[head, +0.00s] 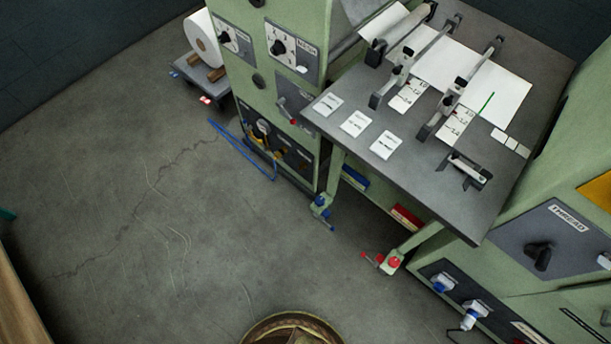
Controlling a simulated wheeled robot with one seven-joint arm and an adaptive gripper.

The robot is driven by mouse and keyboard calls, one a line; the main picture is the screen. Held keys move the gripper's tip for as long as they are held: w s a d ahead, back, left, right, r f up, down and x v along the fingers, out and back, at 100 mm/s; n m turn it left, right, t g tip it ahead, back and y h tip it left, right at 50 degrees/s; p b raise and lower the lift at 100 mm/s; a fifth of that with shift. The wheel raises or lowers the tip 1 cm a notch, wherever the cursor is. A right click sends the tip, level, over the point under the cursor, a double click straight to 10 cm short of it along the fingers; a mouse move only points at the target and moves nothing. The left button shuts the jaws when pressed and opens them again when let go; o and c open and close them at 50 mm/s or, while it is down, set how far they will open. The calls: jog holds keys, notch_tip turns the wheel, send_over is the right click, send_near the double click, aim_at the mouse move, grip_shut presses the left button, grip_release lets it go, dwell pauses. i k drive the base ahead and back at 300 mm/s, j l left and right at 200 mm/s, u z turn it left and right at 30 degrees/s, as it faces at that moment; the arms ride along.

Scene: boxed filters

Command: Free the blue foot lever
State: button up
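A small blue lever (320,207) sits at the foot of the green table leg on the left, close to the floor. A similar red lever (393,262) sits at the foot of the table's other front leg. A long, thin blue band or bar (238,146) runs slantwise by the machine's lower panel, left of the blue lever and apart from it. I cannot tell whether anything blocks the blue lever. My gripper is not in view.
The grey worktable (450,205) with white sheets overhangs the levers. The green machine (240,75) stands left of it, with a low cart (190,68) bearing a white roll (202,38). A round brown object (262,325) is cut off at the bottom. The floor at left is mostly clear.

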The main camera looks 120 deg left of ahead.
aim_at(322, 219)
jog(key=u, duration=3.45)
